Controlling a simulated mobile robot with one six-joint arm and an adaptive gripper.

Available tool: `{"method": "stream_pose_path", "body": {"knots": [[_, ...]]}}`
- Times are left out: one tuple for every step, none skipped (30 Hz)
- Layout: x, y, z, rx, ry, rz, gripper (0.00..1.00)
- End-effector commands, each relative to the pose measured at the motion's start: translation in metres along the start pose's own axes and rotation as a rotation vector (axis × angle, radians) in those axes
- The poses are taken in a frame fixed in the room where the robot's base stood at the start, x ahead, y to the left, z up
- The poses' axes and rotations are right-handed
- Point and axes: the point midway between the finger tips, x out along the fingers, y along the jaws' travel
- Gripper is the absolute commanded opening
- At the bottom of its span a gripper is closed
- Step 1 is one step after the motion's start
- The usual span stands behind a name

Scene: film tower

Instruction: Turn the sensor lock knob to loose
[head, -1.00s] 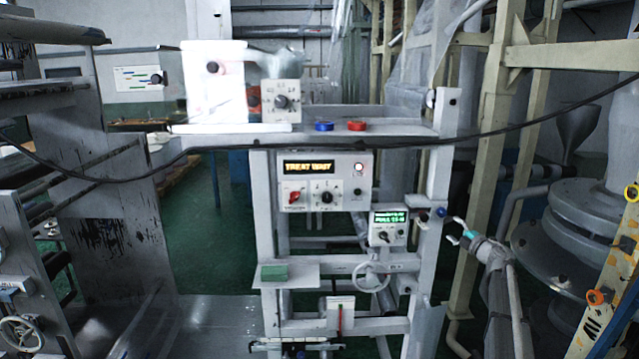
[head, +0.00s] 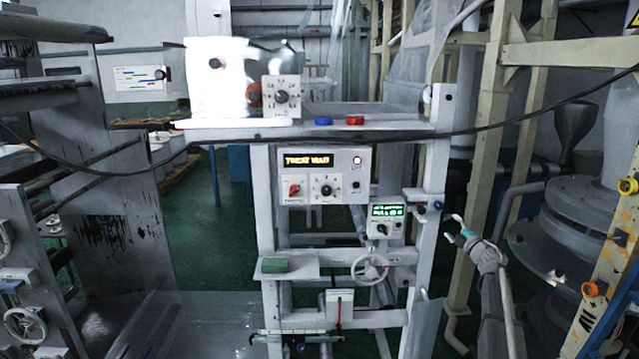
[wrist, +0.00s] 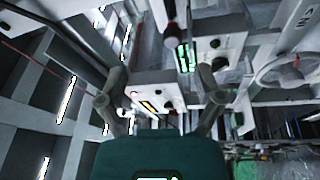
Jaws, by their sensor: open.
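No knob has a readable sensor-lock label, so I cannot tell for sure which one it is. A dark knob (head: 382,229) is on the small box with the green display (head: 387,211). My gripper (head: 451,229) is open and empty just right of the post, apart from the blue knob. In the wrist view my gripper (wrist: 162,82) has its fingers spread, with the green display (wrist: 183,58) beyond them.
A handwheel (head: 370,269) is below the small box. A control panel (head: 340,160) with an amber display, a red knob and a dark knob is to the left. A cable (head: 300,140) crosses in front. A yellow ladder-like frame (head: 605,270) stands at the right.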

Motion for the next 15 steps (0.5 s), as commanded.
{"method": "stream_pose_path", "body": {"knots": [[-0.002, -0.004, -0.002, 0.012, -0.019, 0.010, 0.85], [-0.003, -0.006, -0.003, 0.019, -0.032, 0.016, 0.85], [-0.003, -0.007, -0.004, 0.030, -0.051, 0.025, 0.85], [-0.004, -0.009, -0.004, 0.040, -0.066, 0.032, 0.85], [-0.005, -0.011, -0.005, 0.049, -0.081, 0.039, 0.85], [-0.006, -0.013, -0.006, 0.064, -0.104, 0.049, 0.85], [-0.007, -0.015, -0.006, 0.075, -0.123, 0.056, 0.85], [-0.009, -0.018, -0.007, 0.089, -0.144, 0.064, 0.85], [-0.011, -0.022, -0.008, 0.109, -0.175, 0.075, 0.85], [-0.013, -0.026, -0.009, 0.126, -0.201, 0.083, 0.85], [-0.016, -0.030, -0.010, 0.145, -0.229, 0.092, 0.85], [-0.019, -0.036, -0.011, 0.173, -0.267, 0.102, 0.85], [-0.023, -0.041, -0.012, 0.195, -0.298, 0.109, 0.85], [-0.026, -0.046, -0.012, 0.218, -0.329, 0.116, 0.85], [-0.031, -0.053, -0.014, 0.248, -0.368, 0.123, 0.85]]}}
